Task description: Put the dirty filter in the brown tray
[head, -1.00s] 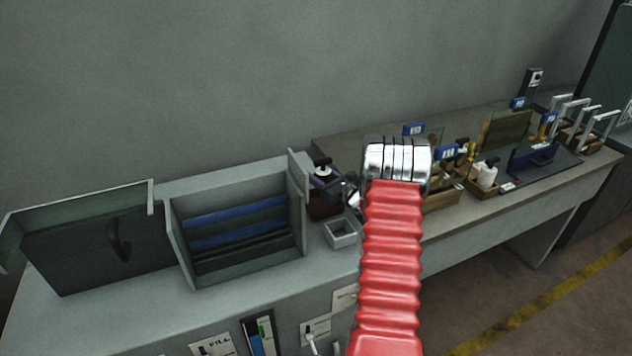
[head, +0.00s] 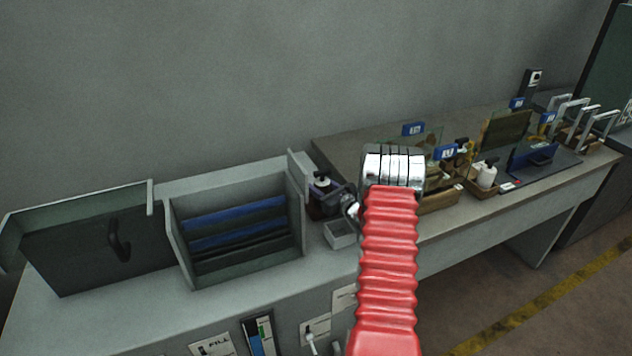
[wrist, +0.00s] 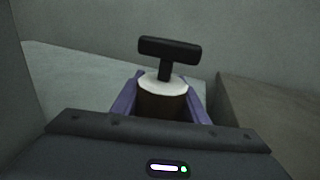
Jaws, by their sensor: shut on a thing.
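The filter has a brown cylindrical body, a white top and a black T-shaped handle. It stands upright in the wrist view (wrist: 163,104), between the purple fingers of my gripper (wrist: 163,88), which is shut on it. In the head view, the filter (head: 320,183) and my gripper (head: 333,196) are small and partly hidden by my arm, beside the right wall of the open grey housing. Brown wooden trays stand on the right bench; the nearest one (head: 440,203) is partly behind my arm. I cannot tell which one is the task's brown tray.
The open grey housing (head: 234,274) with blue and black slots is left of my gripper. A small grey square box (head: 340,236) sits just below it. A white bottle (head: 487,175), blue signs and metal frames (head: 600,122) crowd the right bench. A grey wall stands behind.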

